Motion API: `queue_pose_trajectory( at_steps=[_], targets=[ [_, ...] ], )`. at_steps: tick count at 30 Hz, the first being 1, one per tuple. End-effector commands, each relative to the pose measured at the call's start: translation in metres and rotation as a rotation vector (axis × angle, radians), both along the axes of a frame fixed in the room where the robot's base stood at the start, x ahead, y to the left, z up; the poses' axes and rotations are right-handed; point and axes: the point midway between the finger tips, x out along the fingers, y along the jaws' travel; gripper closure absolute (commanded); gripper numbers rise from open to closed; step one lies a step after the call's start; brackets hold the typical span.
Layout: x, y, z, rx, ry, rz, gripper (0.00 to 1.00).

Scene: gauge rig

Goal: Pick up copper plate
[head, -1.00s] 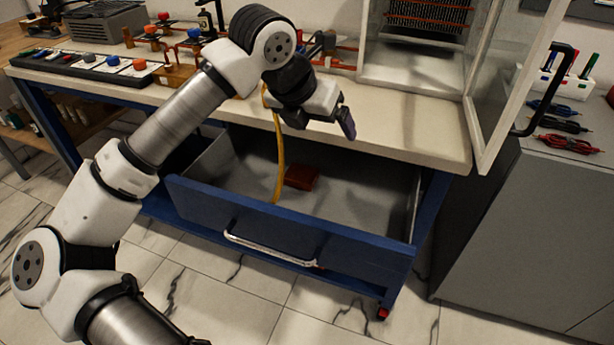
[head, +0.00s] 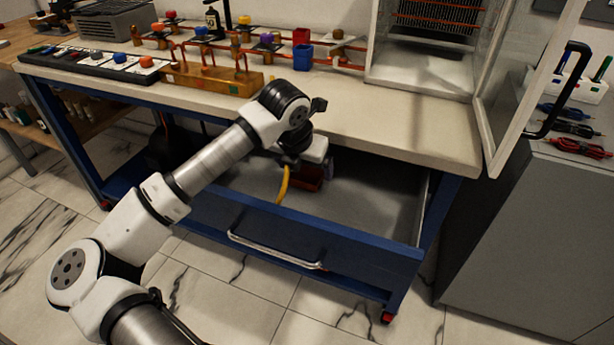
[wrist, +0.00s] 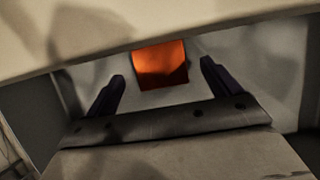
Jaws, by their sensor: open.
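The copper plate (head: 308,177) is a small orange-brown piece lying inside the open drawer (head: 350,205). My gripper (head: 322,168) is at the drawer opening, just under the bench top edge, and partly covers the plate in the head view. In the wrist view the plate (wrist: 161,65) shows bright orange beyond and between the two dark fingers (wrist: 162,88). The fingers are spread apart and hold nothing. The plate appears apart from both fingers. Its lower side and what it rests against are hard to make out.
The bench top (head: 400,130) overhangs the drawer closely; its pale edge (wrist: 120,40) crosses the wrist view. The drawer's blue front (head: 300,235) has a metal handle. A glass-doored cabinet (head: 420,70) stands on the bench. Pipes and valves line the back.

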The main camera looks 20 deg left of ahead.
Motion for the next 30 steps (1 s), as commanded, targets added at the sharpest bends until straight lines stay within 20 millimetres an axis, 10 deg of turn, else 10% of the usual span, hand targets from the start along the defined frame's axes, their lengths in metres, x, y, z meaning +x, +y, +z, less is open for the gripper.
queue_pose_trajectory(
  at_steps=[13, 27, 30],
  targets=[
    [0.009, 0.0, -0.023, 0.0, -0.001, 0.0, 0.11],
    [0.009, 0.0, -0.022, 0.0, -0.001, 0.0, 0.72],
    [0.009, 0.0, -0.021, 0.0, -0.003, 0.0, 0.72]
  ],
)
